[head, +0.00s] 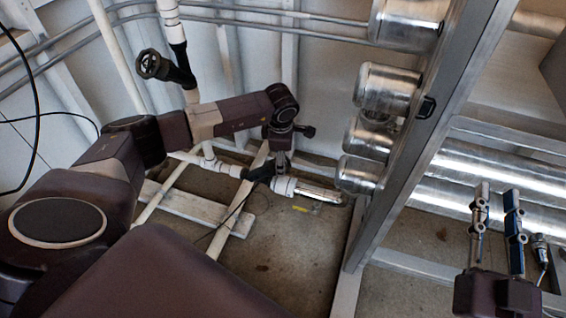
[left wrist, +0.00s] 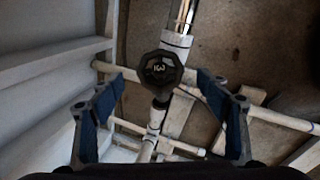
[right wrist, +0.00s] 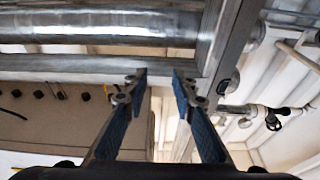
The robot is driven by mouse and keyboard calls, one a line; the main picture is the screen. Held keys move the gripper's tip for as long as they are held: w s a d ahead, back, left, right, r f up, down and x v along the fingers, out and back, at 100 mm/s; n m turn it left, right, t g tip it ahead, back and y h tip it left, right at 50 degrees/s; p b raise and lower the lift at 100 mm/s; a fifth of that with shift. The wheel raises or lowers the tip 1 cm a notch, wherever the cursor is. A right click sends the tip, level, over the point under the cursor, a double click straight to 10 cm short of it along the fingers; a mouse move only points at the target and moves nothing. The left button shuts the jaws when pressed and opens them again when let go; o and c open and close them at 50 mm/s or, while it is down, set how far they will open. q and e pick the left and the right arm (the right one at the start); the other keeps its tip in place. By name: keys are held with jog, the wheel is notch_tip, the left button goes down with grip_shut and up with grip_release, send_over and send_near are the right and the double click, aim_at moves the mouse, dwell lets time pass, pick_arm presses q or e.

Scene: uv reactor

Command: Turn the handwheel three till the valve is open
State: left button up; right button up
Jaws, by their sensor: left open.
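Handwheel three, a black, many-sided knob (left wrist: 161,70) with a white marking that looks like a 3, sits on a white pipe in the left wrist view. My left gripper (left wrist: 160,92) is open, with one blue-padded finger on each side of the knob. Gaps show between the fingers and the knob, so the knob is not gripped. In the head view the left wrist (head: 283,115) is over a black valve body (head: 262,172) on the white pipe; the knob cannot be made out there. My right gripper (head: 497,205) is open and empty at the lower right.
Another black handwheel (head: 150,65) stands on a vertical white pipe at the upper left. A grey metal post (head: 425,135) with shiny cylinders (head: 388,88) stands between my arms. Large metal pipes (head: 470,175) run behind the right gripper. White pipes cross around the knob.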

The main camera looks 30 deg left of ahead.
pick_arm(q)
jog(key=b+x, duration=0.1)
jog(key=x, duration=0.2)
jog(key=shift+f, duration=0.15)
jog(key=shift+w+f, duration=0.1)
jog(key=shift+f, duration=0.2)
pick_arm(e)
notch_tip(320, 180, up, 7)
jog(key=s+t+y, duration=0.1)
jog(key=s+t, duration=0.1)
jog(key=t, duration=0.1)
jog(key=shift+s+f+t, duration=0.2)
jog(key=shift+s+t, duration=0.1)
jog(key=shift+s, duration=0.05)
jog(key=shift+a, duration=0.1)
pick_arm(q)
jog(key=c, duration=1.1)
jog(key=shift+c, duration=0.2)
pick_arm(e)
jog(key=shift+w+f, duration=0.1)
jog(key=shift+f, duration=0.05)
